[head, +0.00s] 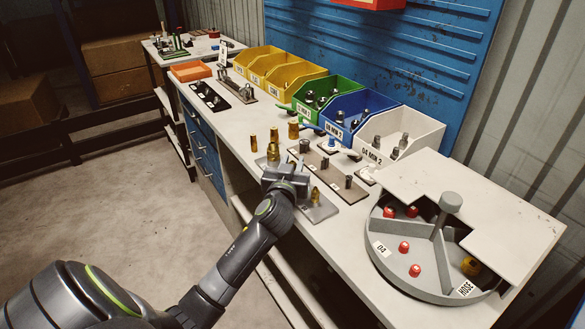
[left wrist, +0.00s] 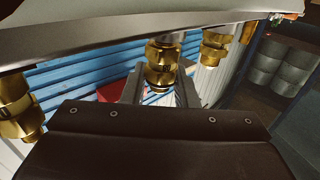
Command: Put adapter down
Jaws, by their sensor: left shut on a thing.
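My left gripper (head: 286,184) is over the front part of the workbench, above a grey plate (head: 320,212). In the left wrist view, a brass adapter with ring-like ridges (left wrist: 161,65) stands between the two fingers of the gripper (left wrist: 158,92), which is shut on it. In the head view the gripper largely hides what it holds. Beside it, brass fittings (head: 273,153) (head: 315,195) show just behind and in front of the gripper. More brass pieces (left wrist: 16,105) (left wrist: 215,45) show either side in the left wrist view. My right gripper is not in view.
A brown plate with dark fittings (head: 348,181) lies just right of the gripper. Yellow, green (head: 318,97), blue (head: 356,116) and white bins (head: 412,134) line the back. A round divided tray (head: 420,262) with red caps stands at the right.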

